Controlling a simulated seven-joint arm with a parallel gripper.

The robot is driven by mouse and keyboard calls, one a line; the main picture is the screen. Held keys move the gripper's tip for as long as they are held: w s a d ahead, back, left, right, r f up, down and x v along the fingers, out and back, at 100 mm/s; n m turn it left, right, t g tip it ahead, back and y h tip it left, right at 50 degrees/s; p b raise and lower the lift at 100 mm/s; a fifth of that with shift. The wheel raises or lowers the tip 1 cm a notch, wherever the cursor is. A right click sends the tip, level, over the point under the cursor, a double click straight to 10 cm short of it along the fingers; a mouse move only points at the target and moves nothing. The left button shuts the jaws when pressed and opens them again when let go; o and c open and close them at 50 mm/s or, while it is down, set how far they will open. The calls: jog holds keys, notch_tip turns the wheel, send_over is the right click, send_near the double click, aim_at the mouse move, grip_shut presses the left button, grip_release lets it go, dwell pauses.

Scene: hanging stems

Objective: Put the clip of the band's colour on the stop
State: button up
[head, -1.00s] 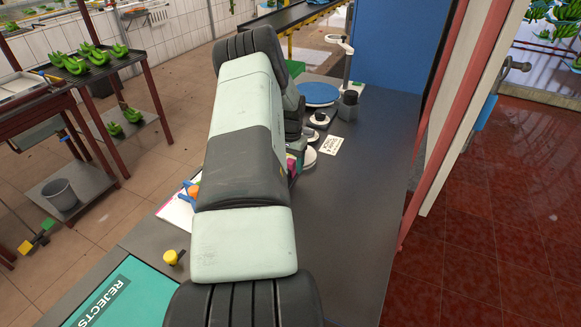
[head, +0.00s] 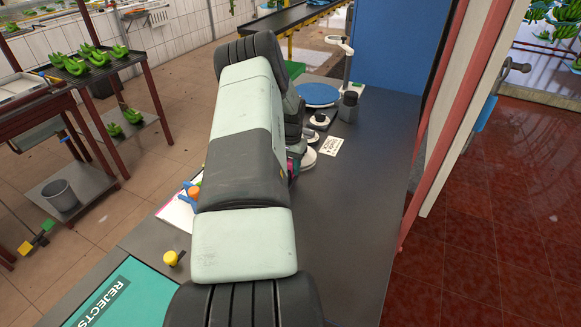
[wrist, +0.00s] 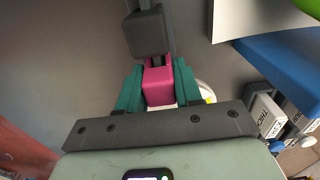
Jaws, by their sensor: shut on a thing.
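My gripper (wrist: 158,88) has teal fingers, and they are shut on the magenta clip (wrist: 158,84) in the wrist view. A dark grey block on a thin post (wrist: 147,34) is just ahead of the clip; I cannot tell whether they touch or whether this block is the stop. In the head view my arm hides the gripper, and only a sliver of magenta shows by its right edge. An orange clip (head: 194,193) and a blue one lie on a white sheet left of my arm. A yellow clip (head: 171,258) stands apart, nearer. I cannot make out the coloured band.
A teal REJECTS mat (head: 118,294) lies at the near left. Beyond my arm are a blue disc (head: 318,94), a dark cup (head: 348,106) and a printed card (head: 331,146). The dark table (head: 360,210) is clear on the right. A red-framed post borders it.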

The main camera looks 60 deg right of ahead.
notch_tip(320, 180, up, 9)
jog(key=shift+a+f, duration=0.1)
jog(key=w+a+r+n, duration=0.2)
jog(key=w+a+n, duration=0.1)
jog(key=a+n, duration=0.3)
jog(key=w+a+r+n, duration=0.2)
jog(key=a+n, duration=0.4)
jog(key=a, duration=0.4)
jog(key=w+a+r+n, duration=0.2)
jog(key=w+a+n, duration=0.2)
jog(key=a+n, duration=0.2)
jog(key=shift+a, duration=1.1)
jog(key=shift+f, duration=2.2)
jog(key=shift+f, duration=0.2)
jog(key=shift+f, duration=1.9)
jog(key=o, duration=1)
jog(key=shift+o, duration=0.2)
